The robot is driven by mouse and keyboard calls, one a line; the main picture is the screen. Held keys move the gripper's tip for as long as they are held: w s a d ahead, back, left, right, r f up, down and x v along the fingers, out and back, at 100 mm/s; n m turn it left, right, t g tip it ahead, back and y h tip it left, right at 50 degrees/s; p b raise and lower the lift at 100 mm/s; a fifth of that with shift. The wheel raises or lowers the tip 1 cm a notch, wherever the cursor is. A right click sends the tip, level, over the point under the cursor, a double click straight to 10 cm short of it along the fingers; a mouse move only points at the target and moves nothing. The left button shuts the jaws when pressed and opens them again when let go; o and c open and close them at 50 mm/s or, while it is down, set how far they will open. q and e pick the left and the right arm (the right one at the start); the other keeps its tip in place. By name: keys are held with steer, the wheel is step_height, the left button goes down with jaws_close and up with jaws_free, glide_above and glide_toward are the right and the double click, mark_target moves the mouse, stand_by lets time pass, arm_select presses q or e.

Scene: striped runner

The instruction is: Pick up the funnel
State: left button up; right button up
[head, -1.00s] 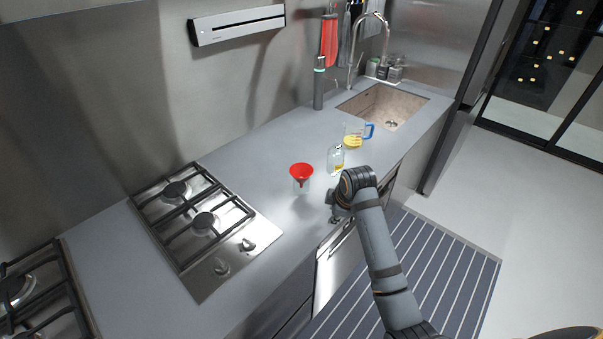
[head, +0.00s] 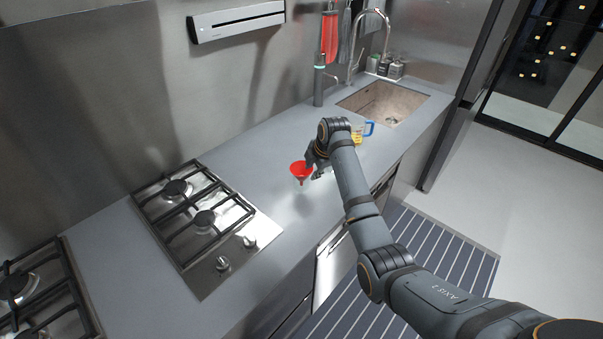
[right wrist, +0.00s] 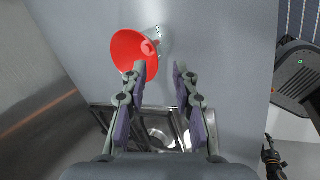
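The red funnel (head: 300,171) is over the grey counter, spout down. A clear vessel seems to be around or under its spout, but the glass is too faint to be sure. In the right wrist view the funnel (right wrist: 130,52) shows its wide mouth, with clear glass (right wrist: 158,34) beside it. My right gripper (head: 314,168) is just right of the funnel in the head view. In the wrist view the gripper (right wrist: 160,68) is open with nothing between its fingers; the funnel is mostly left of and beyond the left fingertip. Contact cannot be told.
A measuring jug with a blue handle (head: 369,128) stands on the counter behind my right arm. A gas hob (head: 190,220) lies left of the funnel. The sink (head: 383,101) is at the far right. The counter (head: 262,205) between hob and funnel is clear.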

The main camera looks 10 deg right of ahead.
steer(key=p+x, duration=0.1)
steer(key=x, duration=0.4)
steer(key=shift+w+a+f+p, duration=0.1)
steer(key=shift+w+a+p, duration=0.1)
steer(key=shift+w+p, duration=0.2)
jaws_close()
